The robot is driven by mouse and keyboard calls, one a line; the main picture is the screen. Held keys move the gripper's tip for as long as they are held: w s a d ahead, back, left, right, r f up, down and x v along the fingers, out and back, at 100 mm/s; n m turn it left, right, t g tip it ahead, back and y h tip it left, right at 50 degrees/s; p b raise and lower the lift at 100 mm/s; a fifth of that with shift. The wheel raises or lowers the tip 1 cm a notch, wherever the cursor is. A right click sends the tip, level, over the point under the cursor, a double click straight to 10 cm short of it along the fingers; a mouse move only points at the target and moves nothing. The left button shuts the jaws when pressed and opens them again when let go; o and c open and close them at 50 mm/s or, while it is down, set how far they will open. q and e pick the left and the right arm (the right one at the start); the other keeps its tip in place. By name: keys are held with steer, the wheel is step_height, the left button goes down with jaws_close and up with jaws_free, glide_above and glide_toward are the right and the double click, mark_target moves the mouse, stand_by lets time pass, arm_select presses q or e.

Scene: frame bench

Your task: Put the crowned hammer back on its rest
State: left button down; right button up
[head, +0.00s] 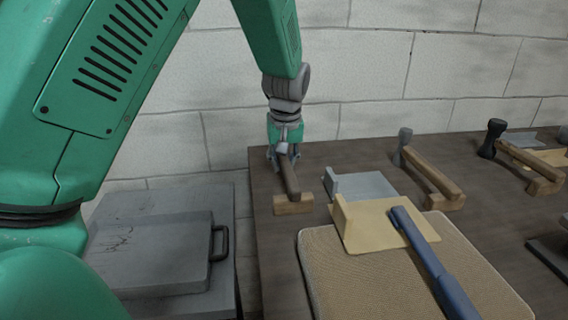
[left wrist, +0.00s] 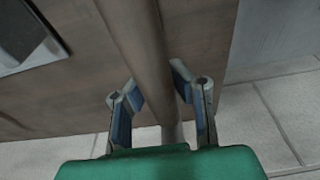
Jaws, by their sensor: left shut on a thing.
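My left gripper (head: 284,160) is shut on a dark brown handle (head: 290,178), at the far left of the bench. The handle's near end is at a small wooden block rest (head: 293,204); I cannot tell whether it touches it. The gripper hides most of the far end, so I cannot tell whether a crowned head is there. In the left wrist view the handle (left wrist: 147,60) runs down between the fingers (left wrist: 160,105). My right gripper is not in view.
A blue tool (head: 435,265) lies across a tan board (head: 368,229) and woven mat (head: 350,285). A grey lidded box (head: 150,250) stands left of the bench.

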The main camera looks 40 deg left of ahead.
mark_target(285, 158)
arm_select(q)
steer(key=c, duration=1.5)
jaws_free()
steer(key=shift+f, duration=0.1)
steer(key=r, duration=0.4)
steer(key=s+d+r+p, duration=0.1)
steer(key=r, duration=0.3)
steer(key=d+r+p, duration=0.1)
steer(key=r, duration=0.3)
steer(key=shift+s, duration=0.25)
